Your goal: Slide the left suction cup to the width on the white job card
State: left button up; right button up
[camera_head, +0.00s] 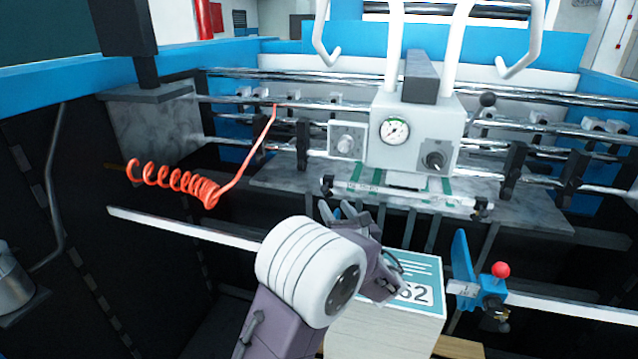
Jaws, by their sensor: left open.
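The scale bar (400,194), marked with green, hangs below the white gauge head. A small dark fitting at its left end (327,187) looks like the left suction cup, and a similar one, the right suction cup (480,209), is at its right end. My left gripper (344,211) is open and empty, just below and slightly right of the left cup, apart from it as far as I can tell. The job card (415,293) is a white patch on a teal-topped pale stack; "62" shows, and my wrist hides its left part. My right gripper is out of view.
The gauge head (415,130) with dial and knobs stands above the bar. A coiled red hose (175,183) hangs at left. A blue guide with a red knob (490,285) sits on the front rail (570,308). Metal rods cross behind.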

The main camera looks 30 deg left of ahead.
aim_at(327, 191)
pick_arm(q)
jog(key=p+x, duration=0.1)
jog(key=x, duration=0.4)
jog(key=p+x, duration=0.1)
jog(key=x, duration=0.1)
jog(key=shift+a+r+p, duration=0.2)
jog(key=shift+r+p, duration=0.05)
jog(key=shift+p, duration=0.1)
jog(key=shift+w+r, duration=0.1)
jog(key=shift+w, duration=0.05)
jog(key=shift+s+d+r, duration=0.2)
jog(key=shift+s+d, duration=0.05)
jog(key=shift+d, duration=0.05)
jog(key=shift+w+a+f, duration=0.15)
jog(key=shift+a, duration=0.1)
jog(key=c, duration=0.9)
grip_shut()
pick_arm(e)
jog(key=r, duration=0.1)
jog(key=s+d+r, duration=0.1)
jog(key=r, duration=0.1)
pick_arm(q)
jog(key=shift+d, duration=0.1)
pick_arm(e)
jog(key=shift+d, duration=0.1)
